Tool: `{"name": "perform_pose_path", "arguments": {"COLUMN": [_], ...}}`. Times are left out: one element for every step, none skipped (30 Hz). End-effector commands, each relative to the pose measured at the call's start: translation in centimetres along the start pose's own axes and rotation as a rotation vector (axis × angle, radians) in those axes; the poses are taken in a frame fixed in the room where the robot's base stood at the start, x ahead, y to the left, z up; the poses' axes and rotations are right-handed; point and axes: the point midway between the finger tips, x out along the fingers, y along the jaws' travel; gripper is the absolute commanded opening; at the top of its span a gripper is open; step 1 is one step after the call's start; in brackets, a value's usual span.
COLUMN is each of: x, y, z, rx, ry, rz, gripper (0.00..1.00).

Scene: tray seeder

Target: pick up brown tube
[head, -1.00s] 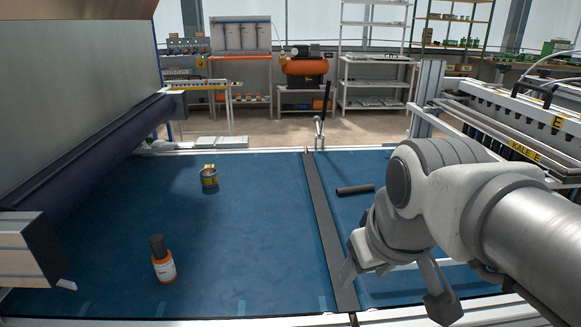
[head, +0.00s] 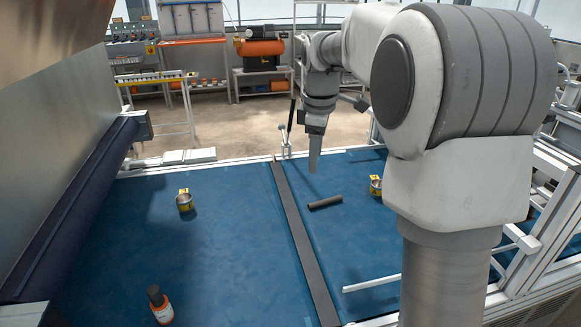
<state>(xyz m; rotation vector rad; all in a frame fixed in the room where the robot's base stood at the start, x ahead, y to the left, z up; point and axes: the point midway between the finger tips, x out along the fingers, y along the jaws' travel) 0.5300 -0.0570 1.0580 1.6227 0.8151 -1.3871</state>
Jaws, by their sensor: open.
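The brown tube (head: 325,202), a short dark cylinder, lies on its side on the blue surface (head: 245,235), just right of the long dark divider strip (head: 300,238). My gripper (head: 314,166) points down above the far side of the tube and appears apart from it. It is seen edge-on, so the gap between its fingers does not show, and nothing is visible in it. The tube is in full view.
A yellow-banded tin (head: 184,201) and an orange bottle with a dark cap (head: 160,306) stand left of the strip. Another tin (head: 376,186) is right of the tube, beside my arm. A white rod (head: 371,284) lies nearer. The surface around the tube is clear.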

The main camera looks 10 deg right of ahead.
Motion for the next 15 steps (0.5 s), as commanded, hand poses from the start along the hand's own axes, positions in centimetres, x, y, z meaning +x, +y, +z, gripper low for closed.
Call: {"name": "perform_pose_path", "arguments": {"x": [-0.3, -0.1, 0.1, 0.3, 0.6, 0.9, 1.2, 1.5, 1.9, 2.2, 2.6, 3.1, 3.5, 3.8, 4.3], "y": [1.5, 2.2, 3.0, 3.7, 4.4, 5.2, 5.8, 6.4, 7.2, 7.7, 8.2, 8.9, 9.4, 9.9, 10.4], "z": [-0.2, -0.3, -0.4, -0.4, -0.4, -0.5, -0.5, -0.5, -0.5, -0.5, -0.4, -0.3, -0.2, -0.2, -0.1], "rx": [-0.043, -0.071, -0.11, -0.138, -0.166, -0.203, -0.231, -0.26, -0.296, -0.324, -0.351, -0.387, -0.414, -0.44, -0.474], "ry": [-0.005, -0.007, -0.01, -0.011, -0.012, -0.013, -0.014, -0.014, -0.014, -0.013, -0.013, -0.011, -0.01, -0.008, -0.006], "rz": [-0.017, -0.024, -0.036, -0.043, -0.05, -0.061, -0.07, -0.078, -0.088, -0.097, -0.106, -0.117, -0.125, -0.132, -0.143], "gripper": [0.59, 0.59, 0.59, 0.59, 0.59, 0.59, 0.59, 0.59, 0.59, 0.59, 0.59, 0.59, 0.59, 0.59, 0.59]}}
